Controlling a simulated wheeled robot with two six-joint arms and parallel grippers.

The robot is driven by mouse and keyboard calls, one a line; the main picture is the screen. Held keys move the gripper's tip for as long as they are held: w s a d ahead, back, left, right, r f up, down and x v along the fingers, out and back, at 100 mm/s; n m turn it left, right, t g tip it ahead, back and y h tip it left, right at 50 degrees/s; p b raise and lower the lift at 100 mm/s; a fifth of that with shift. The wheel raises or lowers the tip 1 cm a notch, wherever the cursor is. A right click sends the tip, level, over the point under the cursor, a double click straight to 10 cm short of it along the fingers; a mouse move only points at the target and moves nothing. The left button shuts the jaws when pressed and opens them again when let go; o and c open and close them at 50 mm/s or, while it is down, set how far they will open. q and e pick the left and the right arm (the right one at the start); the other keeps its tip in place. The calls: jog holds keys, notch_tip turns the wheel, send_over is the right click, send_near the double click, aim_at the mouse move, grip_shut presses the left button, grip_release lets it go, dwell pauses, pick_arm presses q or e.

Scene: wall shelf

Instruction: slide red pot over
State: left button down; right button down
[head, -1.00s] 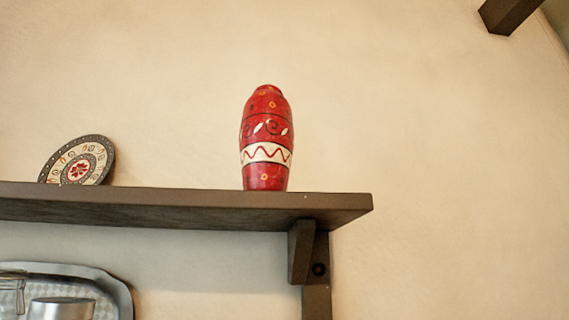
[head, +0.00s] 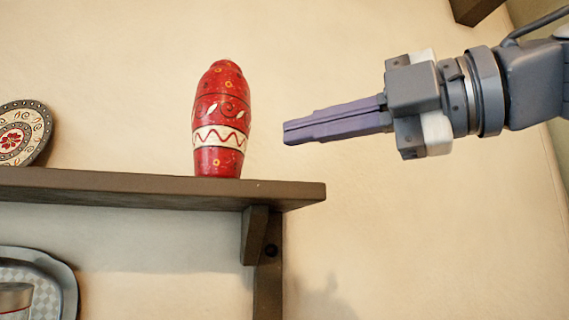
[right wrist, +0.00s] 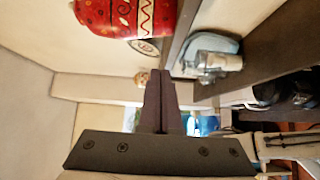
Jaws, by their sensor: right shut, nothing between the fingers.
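The red pot (head: 221,120) is tall, with a white zigzag band. It stands upright on the dark wooden shelf (head: 120,187), near the shelf's right end. It also shows, cut off and on its side, at the top of the right wrist view (right wrist: 125,14). My right gripper (head: 286,133) comes in from the right, shut and empty. In the head view its fingertips point left at the pot's lower half, with a gap of bare wall between them. The shut fingers (right wrist: 159,95) also show in the right wrist view. My left gripper is not in view.
A patterned plate (head: 24,134) leans on the shelf to the left of the pot. A bracket (head: 256,235) holds the shelf's right end. A metal tray (head: 62,270) is below the shelf at the lower left. The wall right of the shelf is clear.

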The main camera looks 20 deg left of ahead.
jog(key=p, duration=0.3)
send_near(214, 159)
jog(key=s+a, duration=0.2)
jog(key=a, duration=0.2)
jog(key=shift+w+a+p, duration=0.2)
jog(key=shift+w+p, duration=0.1)
jog(key=shift+w, duration=0.2)
jog(key=shift+w+a+p, duration=0.25)
jog(key=shift+w, duration=0.25)
jog(key=shift+w+a, duration=0.4)
jog(key=shift+w, duration=0.05)
